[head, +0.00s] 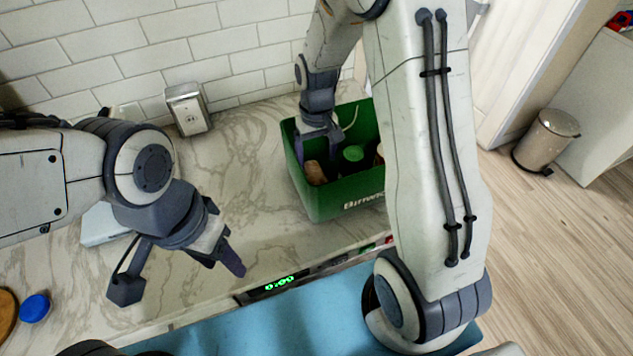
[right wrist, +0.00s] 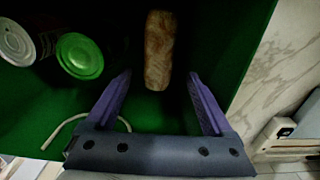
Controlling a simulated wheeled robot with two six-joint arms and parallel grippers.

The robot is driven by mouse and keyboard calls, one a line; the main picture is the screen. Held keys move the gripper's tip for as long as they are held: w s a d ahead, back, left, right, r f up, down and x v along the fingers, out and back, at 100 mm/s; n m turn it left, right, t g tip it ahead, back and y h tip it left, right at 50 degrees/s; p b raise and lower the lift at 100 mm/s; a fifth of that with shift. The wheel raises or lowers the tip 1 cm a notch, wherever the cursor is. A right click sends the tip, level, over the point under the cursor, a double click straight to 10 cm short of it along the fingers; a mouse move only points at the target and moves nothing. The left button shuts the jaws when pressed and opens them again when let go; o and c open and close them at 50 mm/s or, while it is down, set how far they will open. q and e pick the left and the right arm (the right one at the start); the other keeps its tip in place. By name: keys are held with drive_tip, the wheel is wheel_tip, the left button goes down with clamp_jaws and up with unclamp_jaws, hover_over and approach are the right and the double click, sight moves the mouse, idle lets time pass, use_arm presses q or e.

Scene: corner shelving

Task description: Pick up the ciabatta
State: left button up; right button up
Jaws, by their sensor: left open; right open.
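The ciabatta (right wrist: 159,50) is a brown, elongated loaf inside the green box (head: 339,207). In the right wrist view it lies ahead of and between the open purple fingers of my right gripper (right wrist: 160,103), not visibly touched by them. In the head view the ciabatta (head: 315,172) shows near the box's left side, just below my right gripper (head: 318,158), which reaches down into the box. My left gripper (head: 225,262) is open and empty above the counter, left of the box.
A green-lidded can (right wrist: 79,56) and another can (right wrist: 16,42) stand in the box left of the ciabatta. A blue cap (head: 35,308) lies at the counter's left.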

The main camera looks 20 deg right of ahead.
sight(318, 177)
wheel_tip(318, 177, down, 3)
drive_tip(key=shift+f, duration=0.15)
drive_tip(key=shift+s+f+p, duration=0.15)
drive_tip(key=shift+f+p, duration=0.4)
drive_tip(key=shift+p, duration=0.05)
wheel_tip(318, 177, down, 3)
drive_tip(key=shift+s+d+f+p, duration=0.1)
drive_tip(key=shift+f+p, duration=0.1)
drive_tip(key=shift+p, duration=0.5)
drive_tip(key=shift+f, duration=0.45)
drive_tip(key=c, duration=1.2)
drive_tip(key=shift+o, duration=0.2)
